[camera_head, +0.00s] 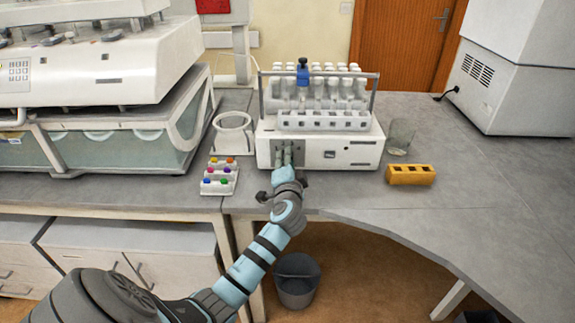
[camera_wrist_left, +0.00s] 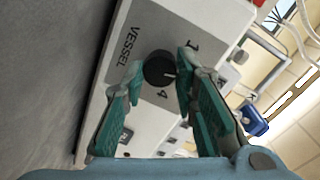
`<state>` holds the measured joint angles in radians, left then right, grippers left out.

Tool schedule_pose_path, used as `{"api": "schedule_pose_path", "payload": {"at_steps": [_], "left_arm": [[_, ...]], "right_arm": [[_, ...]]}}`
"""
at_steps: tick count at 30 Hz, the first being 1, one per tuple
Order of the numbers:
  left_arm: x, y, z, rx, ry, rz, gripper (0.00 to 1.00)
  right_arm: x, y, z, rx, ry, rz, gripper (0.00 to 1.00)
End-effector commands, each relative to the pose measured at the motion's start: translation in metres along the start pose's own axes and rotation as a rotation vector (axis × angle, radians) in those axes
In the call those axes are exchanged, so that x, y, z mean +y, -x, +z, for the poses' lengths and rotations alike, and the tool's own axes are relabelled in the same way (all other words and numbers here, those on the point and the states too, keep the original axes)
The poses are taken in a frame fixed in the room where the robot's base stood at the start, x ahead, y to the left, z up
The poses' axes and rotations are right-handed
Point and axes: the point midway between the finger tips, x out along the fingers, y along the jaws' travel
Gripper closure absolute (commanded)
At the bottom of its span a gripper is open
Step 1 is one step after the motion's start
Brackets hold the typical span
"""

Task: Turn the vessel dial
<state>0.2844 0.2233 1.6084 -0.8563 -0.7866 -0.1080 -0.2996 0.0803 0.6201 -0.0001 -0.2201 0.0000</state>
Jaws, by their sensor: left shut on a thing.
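The vessel dial (camera_wrist_left: 158,70) is a round black knob with a light pointer line, on a grey panel marked VESSEL, with the numerals 1 and 4 beside it. My left gripper (camera_wrist_left: 160,78) has its teal fingers on either side of the dial and is shut on it. In the head view my left gripper (camera_head: 283,157) reaches the left front of the white machine (camera_head: 345,152), and its fingers cover the dial there. My right gripper is not in view.
A rack of colored caps (camera_head: 219,178) and a white ring-shaped holder (camera_head: 233,133) stand left of the machine. A glass beaker (camera_head: 400,138) and a yellow block (camera_head: 411,175) stand to its right. A blue-topped item (camera_head: 302,72) rises above the vessels.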

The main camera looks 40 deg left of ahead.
Motion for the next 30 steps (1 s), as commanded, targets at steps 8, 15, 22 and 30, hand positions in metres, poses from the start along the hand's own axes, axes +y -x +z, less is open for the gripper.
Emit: {"api": "schedule_pose_path", "payload": {"at_steps": [8, 15, 22, 30], "left_arm": [[-0.001, -0.001, 0.0, 0.026, 0.258, 0.01, 1.0], [-0.002, -0.001, 0.0, 0.042, 0.472, 0.022, 1.0], [-0.004, -0.001, 0.0, 0.056, 0.629, 0.03, 1.0], [-0.006, 0.0, -0.001, 0.064, 0.73, 0.036, 1.0]], "right_arm": [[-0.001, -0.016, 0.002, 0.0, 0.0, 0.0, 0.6], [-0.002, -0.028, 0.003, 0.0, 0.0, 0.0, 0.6], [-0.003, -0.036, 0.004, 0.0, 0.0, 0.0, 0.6], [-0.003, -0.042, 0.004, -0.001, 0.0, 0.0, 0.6]]}}
